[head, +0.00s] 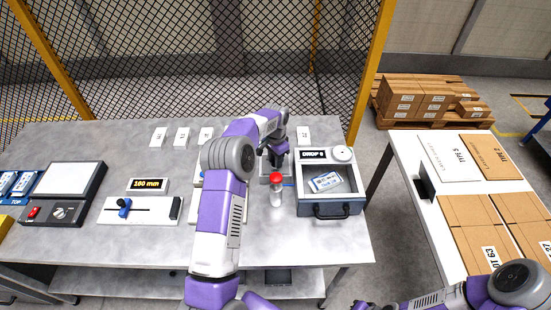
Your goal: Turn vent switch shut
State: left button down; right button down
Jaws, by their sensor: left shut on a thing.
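My left gripper (273,162) points down at a small grey unit (266,180) on the table, left of the drawer box. It is shut on the unit's switch, which I take to be the vent switch. The fingers and wrist hide the switch, so I cannot tell which way it is turned. My right arm (425,300) shows only in part at the lower right, and its gripper is not in view.
The DROP 6 box (326,208) stands just to the right. A slider panel (142,212) reading 160 mm lies left. Cartons (474,222) cover the right table.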

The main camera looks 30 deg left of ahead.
pick_arm(q)
jog(key=shift+m, duration=0.9)
jog(key=c, duration=0.9)
grip_release()
jog(key=shift+o, duration=0.2)
jog(key=shift+r, duration=0.1)
notch_tip(320, 180, up, 8)
jog(key=shift+f, duration=0.25)
